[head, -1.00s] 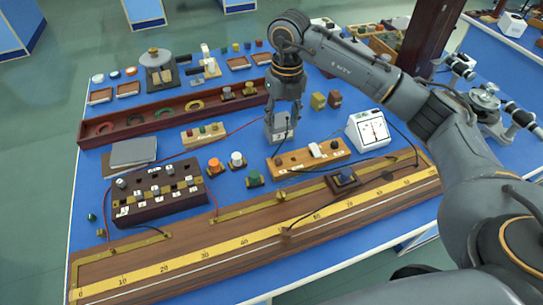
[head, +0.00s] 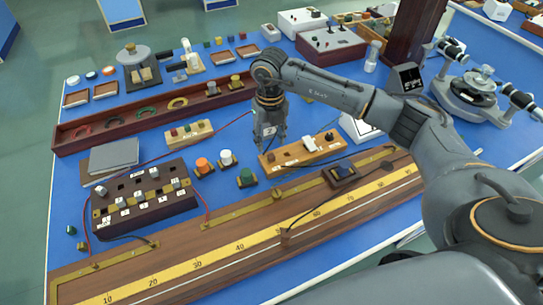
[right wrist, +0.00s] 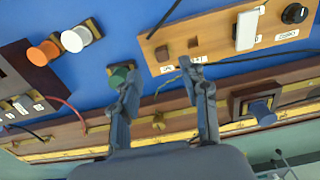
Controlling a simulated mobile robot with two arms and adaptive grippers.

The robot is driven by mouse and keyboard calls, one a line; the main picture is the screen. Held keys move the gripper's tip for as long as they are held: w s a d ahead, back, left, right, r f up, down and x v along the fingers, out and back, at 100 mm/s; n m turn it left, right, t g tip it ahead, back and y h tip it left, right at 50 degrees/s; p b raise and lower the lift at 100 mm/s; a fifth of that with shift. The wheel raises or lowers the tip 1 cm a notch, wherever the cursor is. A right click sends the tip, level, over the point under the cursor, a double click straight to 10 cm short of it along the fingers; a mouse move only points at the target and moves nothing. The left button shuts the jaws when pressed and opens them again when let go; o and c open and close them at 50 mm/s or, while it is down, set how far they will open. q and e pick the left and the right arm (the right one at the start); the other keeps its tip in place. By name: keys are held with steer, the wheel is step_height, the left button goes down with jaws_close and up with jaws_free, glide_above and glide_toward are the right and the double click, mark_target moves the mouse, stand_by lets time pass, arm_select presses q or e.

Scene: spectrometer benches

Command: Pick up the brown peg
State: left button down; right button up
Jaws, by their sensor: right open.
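I cannot tell which one the task means. In the head view the board (head: 305,152) lies just in front of my right gripper (head: 269,142). The pegs are hard to make out in the head view. My left gripper is not in view.
Orange (head: 203,166), white (head: 226,158) and green (head: 246,178) pegs stand left of the board. A long yellow scale (head: 240,247) lies in front. A dark block (head: 342,173) with a cable lies on the right.

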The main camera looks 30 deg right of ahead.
mark_target(271, 156)
steer(key=shift+f, duration=0.35)
step_height(271, 156, down, 5)
steer(key=shift+s+d+r+p, duration=0.1)
steer(key=shift+d+p, duration=0.05)
steer(key=shift+p, duration=0.8)
steer(key=shift+f, duration=0.3)
jaws_close()
